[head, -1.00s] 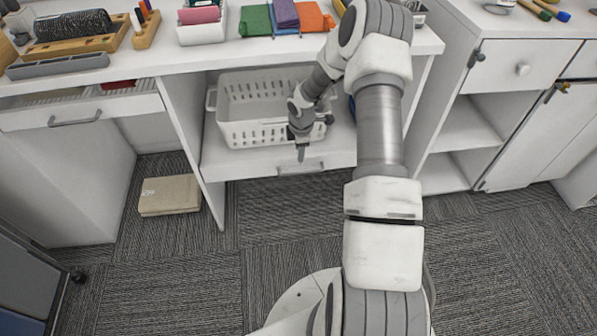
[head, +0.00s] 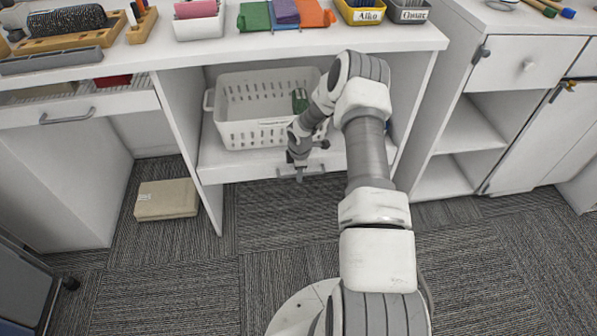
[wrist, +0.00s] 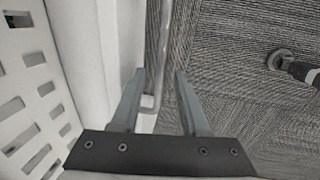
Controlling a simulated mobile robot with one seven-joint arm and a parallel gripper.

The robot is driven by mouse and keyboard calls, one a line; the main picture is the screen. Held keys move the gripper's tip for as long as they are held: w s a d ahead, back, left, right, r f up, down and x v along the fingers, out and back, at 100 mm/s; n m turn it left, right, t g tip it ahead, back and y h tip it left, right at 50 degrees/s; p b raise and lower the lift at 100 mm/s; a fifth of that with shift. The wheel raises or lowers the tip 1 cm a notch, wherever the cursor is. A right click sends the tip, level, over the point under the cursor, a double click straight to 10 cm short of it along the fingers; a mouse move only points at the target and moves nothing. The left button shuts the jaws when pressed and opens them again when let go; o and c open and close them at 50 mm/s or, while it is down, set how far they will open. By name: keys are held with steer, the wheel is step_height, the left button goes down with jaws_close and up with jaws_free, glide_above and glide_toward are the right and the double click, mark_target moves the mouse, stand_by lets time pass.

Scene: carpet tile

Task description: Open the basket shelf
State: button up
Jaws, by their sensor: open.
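The basket shelf (head: 222,168) is a white pull-out shelf under the worktop, with a grey bar handle (head: 318,171) on its front edge. A white slotted basket (head: 255,133) stands on it and shows at the left of the wrist view (wrist: 30,95). My gripper (head: 299,176) is at the shelf's front, over the left part of the handle. In the wrist view my gripper (wrist: 160,82) is open, with the handle (wrist: 151,100) running between its two fingers. The fingers are apart from each other; whether either touches the bar I cannot tell.
A beige box (head: 166,199) lies on the carpet at the left. A drawer with a handle (head: 68,117) is at the upper left, and a cabinet (head: 515,110) stands at the right. Bare carpet (head: 270,230) lies in front of the shelf.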

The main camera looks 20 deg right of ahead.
jaws_close()
stand_by(1.3)
